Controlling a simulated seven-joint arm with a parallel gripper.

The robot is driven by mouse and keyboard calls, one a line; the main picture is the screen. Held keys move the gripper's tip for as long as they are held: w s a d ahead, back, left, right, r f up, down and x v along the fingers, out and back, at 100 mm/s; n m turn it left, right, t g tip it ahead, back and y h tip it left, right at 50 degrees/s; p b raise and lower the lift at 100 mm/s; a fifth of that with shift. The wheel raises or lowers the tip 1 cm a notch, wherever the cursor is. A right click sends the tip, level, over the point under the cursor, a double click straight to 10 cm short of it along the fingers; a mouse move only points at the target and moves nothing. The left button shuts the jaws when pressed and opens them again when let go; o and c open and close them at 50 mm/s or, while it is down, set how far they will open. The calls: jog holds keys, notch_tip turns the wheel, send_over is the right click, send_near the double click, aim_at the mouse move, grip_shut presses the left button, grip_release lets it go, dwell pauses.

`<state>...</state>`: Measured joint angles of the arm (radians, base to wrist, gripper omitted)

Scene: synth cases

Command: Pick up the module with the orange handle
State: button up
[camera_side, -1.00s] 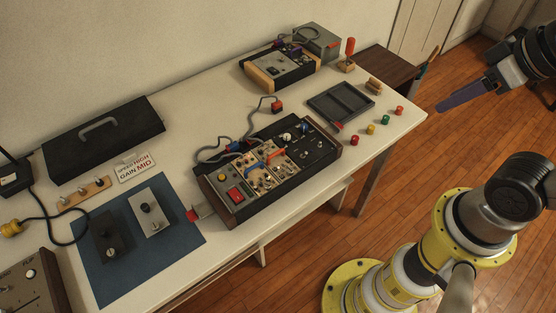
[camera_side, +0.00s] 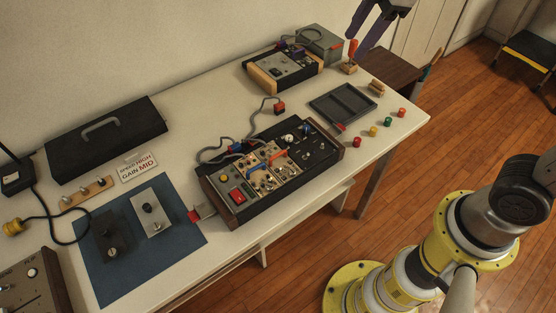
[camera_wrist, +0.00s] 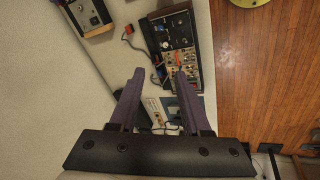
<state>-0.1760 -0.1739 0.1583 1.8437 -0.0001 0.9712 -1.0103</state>
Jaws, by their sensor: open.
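The module with the orange handle (camera_side: 279,155) sits in a dark wood-ended rack (camera_side: 321,158) at the middle of the table. A module with a blue handle (camera_side: 258,168) is beside it on the left. My gripper (camera_side: 353,46) is open and empty at the top of the side view, its purple fingers pointing down and left. It is well away from the rack.
An orange-handled tool (camera_side: 352,48) stands in a wooden block near my fingers in the side view. A wood-sided box (camera_side: 283,70), a grey tray (camera_side: 342,104) and several coloured knobs (camera_side: 387,121) lie around the rack. A grey cable (camera_side: 250,117) loops behind it. A blue mat (camera_side: 180,243) holds two panels.

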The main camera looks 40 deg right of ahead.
jog(key=w+a+f+n+g, duration=0.2)
jog(key=w+a+f+n, duration=0.1)
jog(key=w+a+f, duration=0.25)
jog(key=n+g, duration=0.2)
send_over(278, 153)
notch_tip(278, 153, down, 12)
jog(key=shift+h, duration=0.3)
jog(key=f, duration=0.7)
jog(key=shift+s+d, duration=0.15)
jog(key=shift+d, duration=0.05)
jog(key=shift+a+f, duration=0.2)
jog(key=shift+f, duration=2.85)
grip_shut()
jog(key=shift+r, duration=0.1)
